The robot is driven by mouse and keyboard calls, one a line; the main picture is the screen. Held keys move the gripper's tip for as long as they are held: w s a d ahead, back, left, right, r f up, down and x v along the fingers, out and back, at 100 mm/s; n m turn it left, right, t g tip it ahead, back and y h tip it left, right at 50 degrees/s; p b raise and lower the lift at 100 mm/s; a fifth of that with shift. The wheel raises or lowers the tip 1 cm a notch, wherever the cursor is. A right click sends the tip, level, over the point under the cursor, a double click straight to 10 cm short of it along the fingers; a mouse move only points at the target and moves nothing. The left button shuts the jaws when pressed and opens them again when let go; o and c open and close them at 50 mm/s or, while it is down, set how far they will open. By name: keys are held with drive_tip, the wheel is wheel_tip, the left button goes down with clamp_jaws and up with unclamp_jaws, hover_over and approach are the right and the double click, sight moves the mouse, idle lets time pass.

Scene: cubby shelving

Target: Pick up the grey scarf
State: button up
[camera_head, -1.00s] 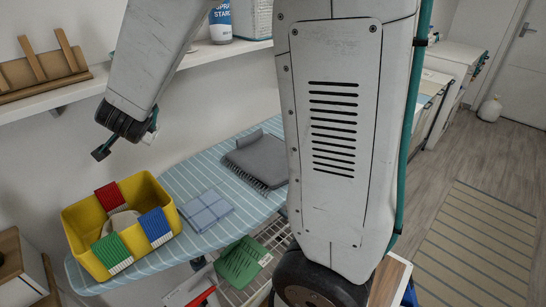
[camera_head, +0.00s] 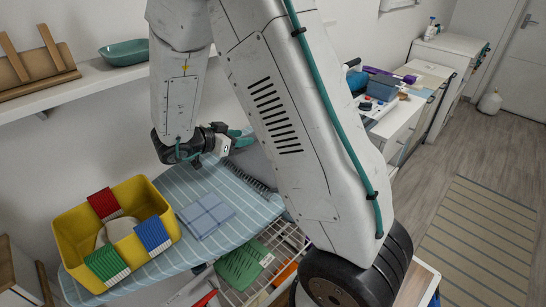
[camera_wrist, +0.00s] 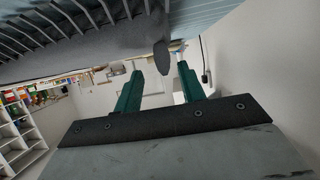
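My gripper (camera_head: 241,138) is at the scarf's far left side, low over the board. In the wrist view the scarf (camera_wrist: 130,38) fills the top, fringe at upper left. A small grey tab (camera_wrist: 163,57) of it sticks out between the two teal fingers of my gripper (camera_wrist: 160,80). The fingers are apart, with visible gaps beside the tab.
The ironing board (camera_head: 190,180) also holds a folded blue cloth (camera_head: 206,215) and a yellow bin (camera_head: 72,232) with red, green and blue striped cloths. A wall shelf (camera_head: 100,92) with a teal dish (camera_head: 124,52) runs behind. A wire rack (camera_head: 270,250) is below.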

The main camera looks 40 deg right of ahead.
sight(247, 135)
drive_tip(key=x, duration=0.5)
drive_tip(key=shift+w+r, duration=0.15)
drive_tip(key=shift+w, duration=0.05)
clamp_jaws()
drive_tip(key=shift+r, duration=0.1)
